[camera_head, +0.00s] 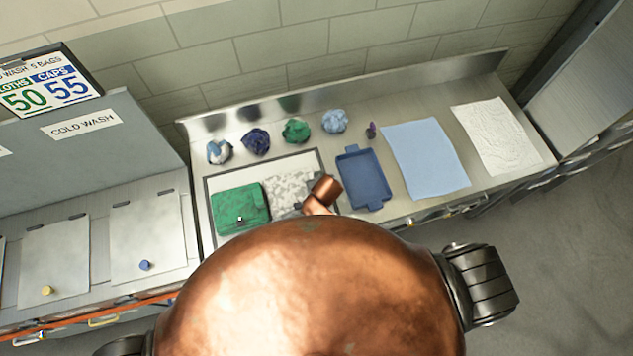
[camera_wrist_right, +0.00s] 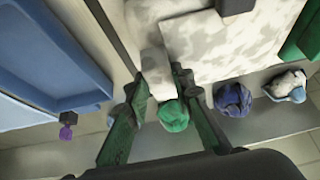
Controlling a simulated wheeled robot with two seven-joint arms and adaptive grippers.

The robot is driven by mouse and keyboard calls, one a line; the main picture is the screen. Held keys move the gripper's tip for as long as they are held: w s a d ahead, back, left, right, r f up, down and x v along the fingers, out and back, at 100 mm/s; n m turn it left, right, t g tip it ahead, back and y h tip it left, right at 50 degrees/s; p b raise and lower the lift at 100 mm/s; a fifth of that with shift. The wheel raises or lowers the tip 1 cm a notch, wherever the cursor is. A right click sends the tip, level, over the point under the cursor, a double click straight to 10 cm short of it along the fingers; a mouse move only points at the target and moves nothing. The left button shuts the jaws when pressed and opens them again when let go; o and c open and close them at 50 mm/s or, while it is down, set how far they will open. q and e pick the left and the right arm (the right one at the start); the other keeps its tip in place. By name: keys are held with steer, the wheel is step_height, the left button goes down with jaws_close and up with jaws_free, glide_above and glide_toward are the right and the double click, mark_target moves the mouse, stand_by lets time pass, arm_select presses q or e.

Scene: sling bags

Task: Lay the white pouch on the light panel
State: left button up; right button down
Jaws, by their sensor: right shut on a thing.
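The white pouch (camera_head: 285,190), mottled white and grey, is over the right part of the light panel (camera_head: 240,177), a pale board with a dark frame. It fills the upper middle of the right wrist view (camera_wrist_right: 220,40), with a dark clasp on it. My right gripper (camera_wrist_right: 160,76) is shut on the pouch's edge, with pale cloth between its fingers. I cannot tell whether the pouch rests on the panel or hangs just above it. A green pouch (camera_head: 240,209) lies on the panel's left part. My left gripper is out of view.
A blue tray (camera_head: 362,180) stands just right of the panel. Several crumpled cloth bundles (camera_head: 296,131) line the back of the counter. A small purple item (camera_head: 371,130), a blue sheet (camera_head: 425,160) and a white sheet (camera_head: 497,136) lie further right.

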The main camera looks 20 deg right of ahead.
steer(key=c, duration=1.9)
jaws_free()
steer(key=shift+o, duration=1.1)
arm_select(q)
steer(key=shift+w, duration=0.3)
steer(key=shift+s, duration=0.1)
arm_select(e)
steer(key=shift+r, duration=0.1)
steer(key=shift+s+r, duration=0.2)
arm_select(q)
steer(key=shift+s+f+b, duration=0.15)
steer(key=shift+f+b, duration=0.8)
steer(key=shift+b, duration=0.05)
arm_select(e)
steer(key=v, duration=1.1)
steer(key=shift+r, duration=0.2)
steer(key=shift+s, duration=0.1)
